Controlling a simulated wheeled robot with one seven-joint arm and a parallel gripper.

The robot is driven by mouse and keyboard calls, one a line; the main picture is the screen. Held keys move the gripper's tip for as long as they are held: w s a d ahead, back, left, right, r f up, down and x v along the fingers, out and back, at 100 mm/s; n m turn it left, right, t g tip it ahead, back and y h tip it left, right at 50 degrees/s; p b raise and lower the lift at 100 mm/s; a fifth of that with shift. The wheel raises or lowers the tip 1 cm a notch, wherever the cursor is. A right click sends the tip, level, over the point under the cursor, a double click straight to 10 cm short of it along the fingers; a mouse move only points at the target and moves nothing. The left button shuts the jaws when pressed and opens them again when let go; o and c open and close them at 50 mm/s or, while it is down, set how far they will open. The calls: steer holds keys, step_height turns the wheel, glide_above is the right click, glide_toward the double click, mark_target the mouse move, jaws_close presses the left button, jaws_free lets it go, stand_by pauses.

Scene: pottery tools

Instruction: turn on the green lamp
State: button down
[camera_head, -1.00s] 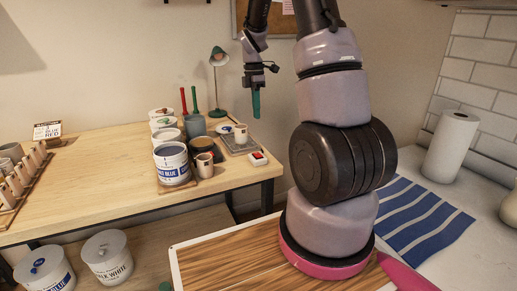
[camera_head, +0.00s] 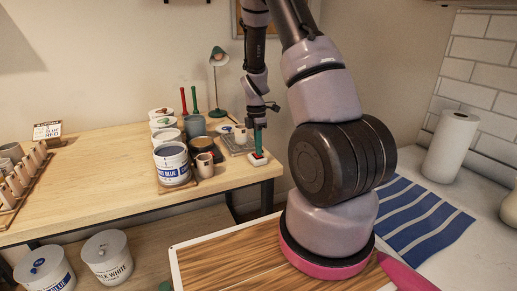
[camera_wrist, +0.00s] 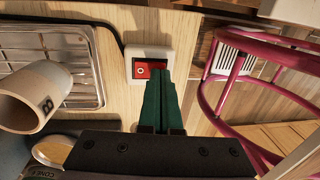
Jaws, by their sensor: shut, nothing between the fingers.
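The green lamp (camera_head: 219,58) stands at the back of the wooden table in the head view, on a round green base; no glow shows under its shade. A small white switch box (camera_head: 258,160) with a red rocker lies near the table's right front corner. In the wrist view, the red rocker (camera_wrist: 141,70) sits in the white frame, its right part hidden by my fingers. My gripper (camera_head: 258,150) has green fingers, shut and empty, pointing down at the switch. The fingertips overlap the rocker's right side; I cannot tell whether they touch it.
A metal wire tray (camera_wrist: 45,60) and a tipped-looking cup (camera_wrist: 38,98) are left of the switch in the wrist view. Pink metal hoops (camera_wrist: 215,85) are on the right. Paint cans, including a blue-labelled one (camera_head: 172,165), stand left of the switch in the head view.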

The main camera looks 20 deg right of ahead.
stand_by(0.3)
steer(key=shift+s+f, duration=0.1)
steer(key=shift+f, duration=0.1)
steer(key=shift+w+r, duration=0.2)
steer(key=shift+w, duration=0.65)
step_height(320, 180, up, 11)
steer(key=w, duration=0.1)
steer(key=shift+w+f, duration=0.15)
